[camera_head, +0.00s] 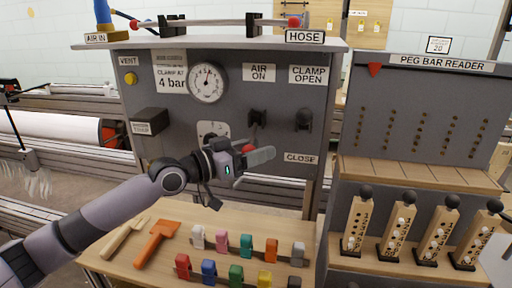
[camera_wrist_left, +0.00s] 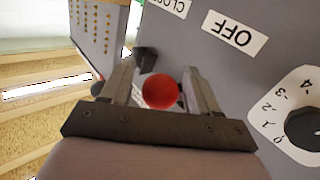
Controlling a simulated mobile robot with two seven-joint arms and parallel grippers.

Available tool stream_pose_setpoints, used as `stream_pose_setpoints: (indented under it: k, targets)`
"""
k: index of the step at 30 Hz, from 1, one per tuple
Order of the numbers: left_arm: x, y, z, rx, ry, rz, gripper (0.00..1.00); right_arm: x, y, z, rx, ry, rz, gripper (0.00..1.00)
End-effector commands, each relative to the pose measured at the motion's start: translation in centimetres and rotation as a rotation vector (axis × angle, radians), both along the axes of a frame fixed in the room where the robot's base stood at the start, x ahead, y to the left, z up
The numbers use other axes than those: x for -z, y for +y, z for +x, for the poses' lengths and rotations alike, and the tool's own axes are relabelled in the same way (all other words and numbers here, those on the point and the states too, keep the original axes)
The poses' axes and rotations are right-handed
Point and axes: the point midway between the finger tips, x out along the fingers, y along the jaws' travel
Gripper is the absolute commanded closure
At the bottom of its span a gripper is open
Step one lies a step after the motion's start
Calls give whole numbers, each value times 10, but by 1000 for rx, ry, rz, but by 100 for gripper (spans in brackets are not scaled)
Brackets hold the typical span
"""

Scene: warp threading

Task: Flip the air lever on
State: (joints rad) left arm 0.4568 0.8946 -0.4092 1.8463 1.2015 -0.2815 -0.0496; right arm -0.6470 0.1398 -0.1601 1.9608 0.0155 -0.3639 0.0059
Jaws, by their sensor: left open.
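The air lever has a dark mount (camera_head: 257,118) under the "AIR ON" label (camera_head: 260,72) on the grey panel. Its red ball knob (camera_head: 248,149) hangs below the mount, partly hidden behind my left gripper (camera_head: 262,157). In the left wrist view the red knob (camera_wrist_left: 160,92) sits between the two spread fingers of the left gripper (camera_wrist_left: 160,80), with a gap on each side. An "OFF" label (camera_wrist_left: 235,34) is on the panel close to it. My right gripper is in neither view.
The clamp lever (camera_head: 304,120) is right of the air lever, with a "CLOSE" label (camera_head: 299,157) below. A dial knob (camera_head: 212,131) is to the left, under a gauge (camera_head: 207,82). Below, a wooden table (camera_head: 140,262) holds coloured clips and tools.

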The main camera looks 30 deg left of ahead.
Motion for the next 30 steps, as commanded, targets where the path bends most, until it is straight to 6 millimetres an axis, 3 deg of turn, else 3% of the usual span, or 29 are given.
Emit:
stream_pose_setpoints:
  k: [10,11,16,30]
  targets:
    - [1,-2,3,0,1,2,40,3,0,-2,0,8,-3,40]
    - [1,-2,3,0,0,1,46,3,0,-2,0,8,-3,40]
    - [0,-2,3,1,0,1,100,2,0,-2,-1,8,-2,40]
    - [-6,1,1,2,19,-3,100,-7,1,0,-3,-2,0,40]
